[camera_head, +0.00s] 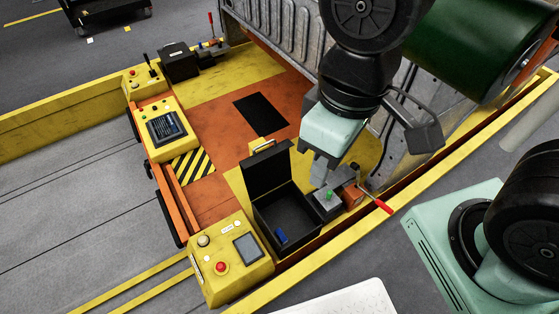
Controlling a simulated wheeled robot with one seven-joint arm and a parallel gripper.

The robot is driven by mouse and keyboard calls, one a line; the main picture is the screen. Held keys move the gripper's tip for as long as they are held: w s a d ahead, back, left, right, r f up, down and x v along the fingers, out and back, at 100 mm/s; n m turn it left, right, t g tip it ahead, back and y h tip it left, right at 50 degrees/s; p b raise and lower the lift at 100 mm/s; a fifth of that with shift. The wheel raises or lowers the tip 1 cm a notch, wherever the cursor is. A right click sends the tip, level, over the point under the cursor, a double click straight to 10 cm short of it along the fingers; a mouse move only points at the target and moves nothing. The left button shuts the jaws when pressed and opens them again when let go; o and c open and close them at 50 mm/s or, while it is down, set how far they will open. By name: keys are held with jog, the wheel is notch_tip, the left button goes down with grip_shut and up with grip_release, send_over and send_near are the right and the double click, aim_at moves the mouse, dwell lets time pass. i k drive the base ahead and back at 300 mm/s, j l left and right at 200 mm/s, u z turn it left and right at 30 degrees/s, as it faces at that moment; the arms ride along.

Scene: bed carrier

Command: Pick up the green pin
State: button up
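The green pin (329,194) is small and stands on a dark grey block (327,205) just right of the open black box. My gripper (319,180) points down from my black and pale teal arm, close above the pin and slightly to its left in the picture. Its grey fingers overlap in this view, so I cannot see the gap between them or whether they touch the pin. The pin's upper part shows below the fingers.
The black box (262,215) has its lid up and holds a blue item (281,236). An orange block with a red-handled lever (376,201) stands right of the pin. A yellow control box (232,262) is at front left. The carrier's yellow edge (345,247) runs in front.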

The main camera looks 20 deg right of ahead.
aim_at(330, 194)
jog(key=k+l+z, duration=0.15)
jog(key=z, duration=0.2)
jog(key=k+l+z, duration=0.15)
jog(key=z, duration=0.25)
jog(key=l+z, duration=0.35)
jog(key=i, duration=0.05)
